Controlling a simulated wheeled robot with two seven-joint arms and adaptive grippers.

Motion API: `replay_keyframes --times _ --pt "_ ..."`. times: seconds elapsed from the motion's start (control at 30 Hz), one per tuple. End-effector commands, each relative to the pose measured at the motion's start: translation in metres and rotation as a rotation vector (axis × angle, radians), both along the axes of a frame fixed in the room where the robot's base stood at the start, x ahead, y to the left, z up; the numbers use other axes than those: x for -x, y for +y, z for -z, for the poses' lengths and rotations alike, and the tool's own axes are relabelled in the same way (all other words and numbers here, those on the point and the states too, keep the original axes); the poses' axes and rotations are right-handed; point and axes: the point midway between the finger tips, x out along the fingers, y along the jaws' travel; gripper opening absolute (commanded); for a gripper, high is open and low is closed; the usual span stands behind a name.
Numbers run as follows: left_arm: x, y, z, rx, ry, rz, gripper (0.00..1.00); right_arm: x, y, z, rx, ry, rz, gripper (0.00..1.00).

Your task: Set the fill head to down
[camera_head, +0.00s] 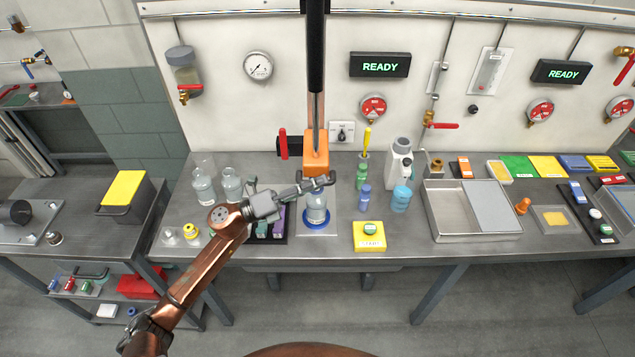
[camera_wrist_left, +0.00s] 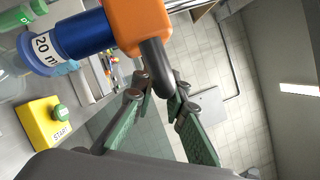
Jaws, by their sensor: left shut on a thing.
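The fill head is an orange block (camera_head: 316,158) on a vertical column with a silver rod, at the back of the bench. In the left wrist view the orange block (camera_wrist_left: 143,22) has a dark grey handle (camera_wrist_left: 158,66) and a blue cylinder (camera_wrist_left: 85,36) next to it, with a "20 m" label beyond. My left gripper (camera_head: 318,184) is in front of the block; its green-padded fingers (camera_wrist_left: 166,92) are shut around the handle's end. A clear bottle (camera_head: 317,209) stands below on a blue ring (camera_head: 316,223). The gripper partly hides the bottle's top.
A yellow START box (camera_head: 369,237) with a green button stands right of the bottle. Glass bottles (camera_head: 203,185) stand at left, small coloured bottles (camera_head: 365,197) and a white spray bottle (camera_head: 398,158) at right. A metal tray (camera_head: 433,222) lies farther right.

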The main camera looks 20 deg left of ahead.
Motion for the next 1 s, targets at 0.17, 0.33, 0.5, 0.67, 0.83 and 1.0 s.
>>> replay_keyframes --times 0.17,0.33,0.5,0.67,0.83,1.0 --pt "0.001 -0.001 0.009 -0.008 0.012 0.002 0.16 0.000 0.000 0.001 0.000 0.000 0.000 0.40" --pt "0.000 -0.001 0.008 -0.007 0.010 0.001 0.28 0.000 0.000 0.001 0.000 0.000 0.000 0.40" --pt "0.000 -0.001 0.006 -0.005 0.007 0.001 0.30 0.000 0.000 0.000 0.000 0.000 0.000 0.40" --pt "0.001 0.001 0.005 -0.004 0.006 0.001 0.30 0.000 -0.001 0.000 0.001 0.000 -0.001 0.40" --pt "0.010 0.014 0.009 -0.004 0.009 -0.001 0.30 0.000 -0.001 0.000 0.001 0.000 -0.001 0.40" --pt "0.030 0.042 0.018 -0.005 0.010 -0.002 0.30 0.000 -0.001 0.000 0.000 0.000 0.000 0.40"
